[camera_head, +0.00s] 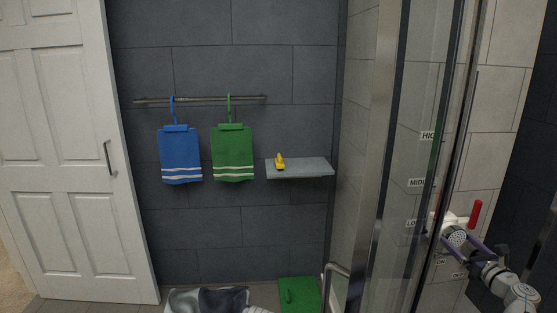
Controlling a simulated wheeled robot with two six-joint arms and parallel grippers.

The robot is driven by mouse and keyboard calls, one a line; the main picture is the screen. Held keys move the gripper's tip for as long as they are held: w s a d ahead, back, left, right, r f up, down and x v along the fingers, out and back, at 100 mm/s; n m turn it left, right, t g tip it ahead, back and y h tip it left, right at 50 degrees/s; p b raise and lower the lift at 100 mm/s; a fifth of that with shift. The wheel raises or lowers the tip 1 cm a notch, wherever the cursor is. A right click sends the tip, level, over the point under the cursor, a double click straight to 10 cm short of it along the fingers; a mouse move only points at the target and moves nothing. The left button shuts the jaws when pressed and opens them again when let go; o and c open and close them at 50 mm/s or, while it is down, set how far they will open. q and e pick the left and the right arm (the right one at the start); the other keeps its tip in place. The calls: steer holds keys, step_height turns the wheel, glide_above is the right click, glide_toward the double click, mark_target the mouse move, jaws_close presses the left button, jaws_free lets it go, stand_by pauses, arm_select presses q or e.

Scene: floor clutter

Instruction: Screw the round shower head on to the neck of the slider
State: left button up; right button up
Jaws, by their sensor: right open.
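The round shower head (456,236) is a small grey disc with a dotted face, low at the right behind the glass edge. My right gripper (457,238) reaches in from the lower right. Its fingers are open, one on each side of the shower head in the picture; I cannot tell whether they touch it. A white fitting (449,218) with a red handle (475,213) shows just above and behind it. The slider's neck is not clear to make out, and I cannot tell whether the head is joined to it.
A glass shower panel with a metal frame (377,200) stands left of my right arm. A grey shelf (300,168) holds a yellow duck (280,161). Blue (180,155) and green (232,153) towels hang left.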

steer(key=s, duration=0.7)
steer(key=shift+s+d, duration=0.25)
steer(key=shift+d, duration=0.05)
stand_by(1.8)
